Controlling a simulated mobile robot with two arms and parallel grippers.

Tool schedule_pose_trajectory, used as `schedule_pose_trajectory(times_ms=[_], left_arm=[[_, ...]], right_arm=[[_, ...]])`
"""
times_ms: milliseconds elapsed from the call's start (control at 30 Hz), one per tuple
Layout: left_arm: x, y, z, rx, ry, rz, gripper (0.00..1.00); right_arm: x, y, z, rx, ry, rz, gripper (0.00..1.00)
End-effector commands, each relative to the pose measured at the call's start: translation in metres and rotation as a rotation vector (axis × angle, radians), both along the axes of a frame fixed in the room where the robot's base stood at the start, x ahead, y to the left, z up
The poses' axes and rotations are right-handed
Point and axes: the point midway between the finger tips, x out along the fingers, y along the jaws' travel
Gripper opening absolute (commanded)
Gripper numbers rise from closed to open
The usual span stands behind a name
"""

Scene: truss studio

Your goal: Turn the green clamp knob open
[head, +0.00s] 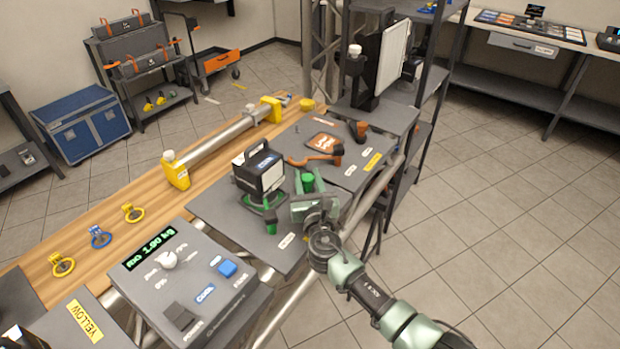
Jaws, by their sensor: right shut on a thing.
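A black lamp-like box (258,172) with a pale front stands on a dark grey panel, on a green clamp base (262,200). A green handle (270,228) hangs at the near side of that base. The green clamp knob (307,181) shows just right of the box, right beside my right gripper. My right gripper (303,203) comes in from the lower right and is shut at the knob, its jaws hiding the exact contact. My left gripper is not in view.
Orange clamp parts (315,158) lie on the panel beyond the knob. A metal tube in yellow holders (176,172) lies along the wooden bench. Open floor is at the right.

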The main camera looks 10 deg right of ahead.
Motion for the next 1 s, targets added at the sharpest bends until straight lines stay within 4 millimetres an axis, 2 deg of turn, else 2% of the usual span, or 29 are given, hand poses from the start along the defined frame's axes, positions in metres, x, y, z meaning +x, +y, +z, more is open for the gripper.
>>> schedule_pose_trajectory(times_ms=[67,100,167,467,567,900,1000], left_arm=[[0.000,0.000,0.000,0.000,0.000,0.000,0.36],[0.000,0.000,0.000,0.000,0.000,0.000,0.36],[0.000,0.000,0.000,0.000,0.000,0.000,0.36],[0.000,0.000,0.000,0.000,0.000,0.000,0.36],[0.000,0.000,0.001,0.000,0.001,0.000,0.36],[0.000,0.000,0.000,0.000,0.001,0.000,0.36],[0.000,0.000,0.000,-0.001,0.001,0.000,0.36]], right_arm=[[0.001,-0.001,0.002,0.000,-0.003,-0.002,0.00],[0.001,-0.001,0.002,0.000,-0.003,-0.002,0.39],[0.001,-0.001,0.002,0.000,-0.003,-0.002,0.56],[0.000,-0.001,0.000,0.000,-0.001,0.000,0.56],[-0.007,0.000,-0.001,0.000,0.001,0.000,0.56],[-0.061,0.001,-0.001,0.000,0.000,0.000,0.56],[-0.071,0.001,0.000,0.001,-0.001,0.000,0.56]])
